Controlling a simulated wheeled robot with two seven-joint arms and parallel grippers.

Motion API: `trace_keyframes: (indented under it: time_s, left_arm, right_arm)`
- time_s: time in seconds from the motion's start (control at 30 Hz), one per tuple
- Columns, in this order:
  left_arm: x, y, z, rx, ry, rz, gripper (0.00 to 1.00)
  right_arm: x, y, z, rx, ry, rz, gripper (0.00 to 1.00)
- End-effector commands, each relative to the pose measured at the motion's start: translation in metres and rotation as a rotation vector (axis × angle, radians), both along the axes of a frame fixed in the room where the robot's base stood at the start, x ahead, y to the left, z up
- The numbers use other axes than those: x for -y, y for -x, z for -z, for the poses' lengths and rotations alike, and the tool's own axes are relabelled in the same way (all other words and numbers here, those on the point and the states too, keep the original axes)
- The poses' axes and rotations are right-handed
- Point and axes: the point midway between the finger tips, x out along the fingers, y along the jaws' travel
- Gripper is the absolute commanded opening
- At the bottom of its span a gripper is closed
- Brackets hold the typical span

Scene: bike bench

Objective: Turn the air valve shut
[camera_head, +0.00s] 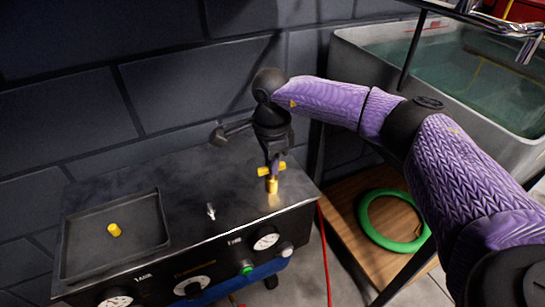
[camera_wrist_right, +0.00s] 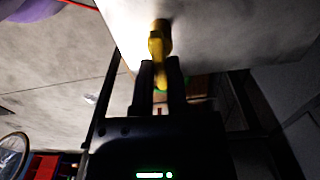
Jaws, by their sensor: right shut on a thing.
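The air valve has a yellow handle (camera_head: 264,171) on a short brass stem (camera_head: 272,187), near the back right of the dark compressor box's top. My right gripper (camera_head: 274,158) points down from above with its fingers at the handle. In the right wrist view, the yellow handle (camera_wrist_right: 157,42) lies at the tips of the two dark fingers (camera_wrist_right: 159,72), which are shut on it. The fingers hide part of the handle, so its exact angle is hard to tell. My left gripper is not in view.
The compressor box (camera_head: 205,185) carries gauges, a green button and a small metal toggle (camera_head: 211,211). A tray (camera_head: 75,240) with a yellow cap (camera_head: 114,230) is at its left. A green ring (camera_head: 366,222) lies on a wooden shelf below a water-filled sink (camera_head: 360,40). A wall stands behind.

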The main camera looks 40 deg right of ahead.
Motion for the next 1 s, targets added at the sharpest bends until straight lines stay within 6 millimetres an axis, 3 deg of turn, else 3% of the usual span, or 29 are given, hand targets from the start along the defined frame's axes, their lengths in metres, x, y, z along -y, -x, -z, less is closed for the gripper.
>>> trace_keyframes:
  time_s: [0.4,1.0]
  left_arm:
    - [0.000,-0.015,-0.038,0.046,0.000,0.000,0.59]
    - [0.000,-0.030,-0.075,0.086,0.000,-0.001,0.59]
  right_arm:
    - [-0.002,0.002,-0.005,-0.004,-0.004,0.343,0.00]
    - [-0.003,0.001,-0.003,-0.006,-0.005,0.914,0.00]
